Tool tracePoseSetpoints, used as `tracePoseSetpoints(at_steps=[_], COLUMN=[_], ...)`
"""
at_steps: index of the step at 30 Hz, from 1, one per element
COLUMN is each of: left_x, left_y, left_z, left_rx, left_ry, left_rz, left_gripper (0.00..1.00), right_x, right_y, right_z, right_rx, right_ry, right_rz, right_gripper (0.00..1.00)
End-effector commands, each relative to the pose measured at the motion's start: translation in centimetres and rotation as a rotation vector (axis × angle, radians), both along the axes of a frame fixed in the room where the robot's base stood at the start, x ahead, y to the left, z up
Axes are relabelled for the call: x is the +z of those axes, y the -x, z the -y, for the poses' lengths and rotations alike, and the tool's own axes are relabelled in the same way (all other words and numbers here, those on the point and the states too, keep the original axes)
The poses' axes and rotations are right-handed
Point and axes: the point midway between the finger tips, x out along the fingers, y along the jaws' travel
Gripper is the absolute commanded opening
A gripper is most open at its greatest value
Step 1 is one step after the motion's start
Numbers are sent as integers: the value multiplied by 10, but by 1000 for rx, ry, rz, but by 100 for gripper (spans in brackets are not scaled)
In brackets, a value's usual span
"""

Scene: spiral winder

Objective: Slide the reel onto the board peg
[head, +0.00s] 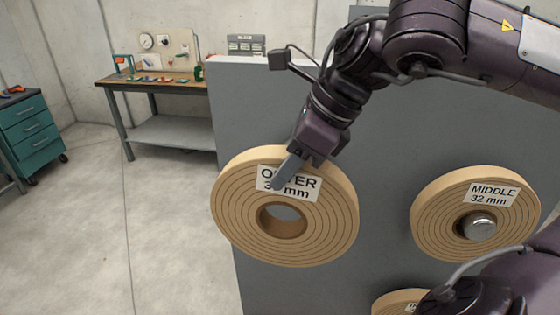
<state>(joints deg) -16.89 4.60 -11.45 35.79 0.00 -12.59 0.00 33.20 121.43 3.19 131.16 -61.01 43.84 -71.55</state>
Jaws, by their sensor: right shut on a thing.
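A tan reel (335,225) with a white label, partly covered, reading OUTER, is in front of the grey board (385,130) near its left edge. It faces me roughly upright and overhangs that edge. My right gripper (287,172) comes down from the upper right and is shut on the reel's upper part, one finger lying across the label. The reel's round hole shows plain light grey; I cannot tell whether a peg is in or behind it. No bare board peg shows. My left gripper is not in view.
A second reel (430,222) labelled MIDDLE 32 mm sits around a metal peg (479,226) on the board's right. Part of a third reel (392,304) shows below. A workbench (165,84) and teal drawer cabinet (28,135) stand behind left. The floor left is clear.

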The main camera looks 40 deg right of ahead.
Motion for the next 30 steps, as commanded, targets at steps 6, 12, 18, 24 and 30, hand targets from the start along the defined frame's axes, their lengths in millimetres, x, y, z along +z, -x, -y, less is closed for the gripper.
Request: tracePoseSetpoints(at_steps=[6, 12, 18, 24, 30], left_x=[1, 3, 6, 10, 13], left_y=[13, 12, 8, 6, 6], left_z=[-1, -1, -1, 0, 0], left_rx=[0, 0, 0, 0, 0], left_ry=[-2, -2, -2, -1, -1], left_rz=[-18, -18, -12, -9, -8], left_gripper=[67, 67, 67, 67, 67], right_x=[2, 3, 3, 3, 4], right_y=[-10, -18, -27, -35, -44], right_z=[11, 21, 32, 42, 53], right_rx=[-2, -1, -2, -1, -1], right_ry=[0, 0, 0, -1, 0], right_rz=[6, 6, 6, 6, 6], right_gripper=[0, 0, 0, 0, 0])
